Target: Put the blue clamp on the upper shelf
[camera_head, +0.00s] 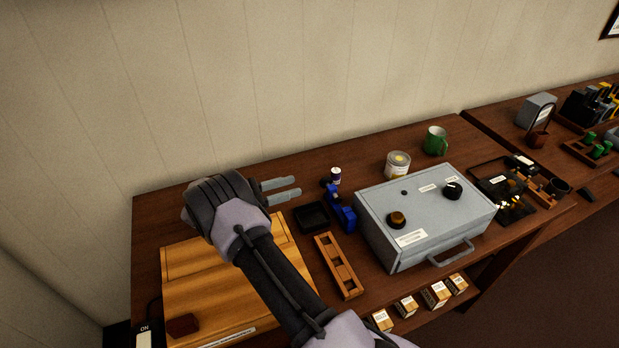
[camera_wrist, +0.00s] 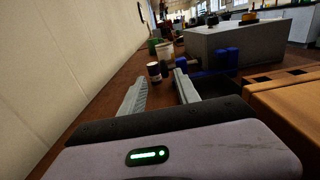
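The blue clamp (camera_head: 342,212) stands on the brown bench between a small dark tray and a grey metal box. In the wrist view the blue clamp (camera_wrist: 212,64) is ahead, to the right of my right finger. My gripper (camera_head: 290,188) is open and empty above the back left of the bench, left of the clamp and apart from it. In the wrist view my gripper (camera_wrist: 160,82) shows its two fingers spread with nothing between them. I cannot make out an upper shelf in either view.
The grey box (camera_head: 430,212) is right of the clamp. The dark tray (camera_head: 311,216), a slotted wooden rack (camera_head: 338,265) and a small dark jar with a white lid (camera_head: 335,176) are close by. A wooden case (camera_head: 190,285) is at left. Small cartons (camera_head: 407,307) stand below the bench top.

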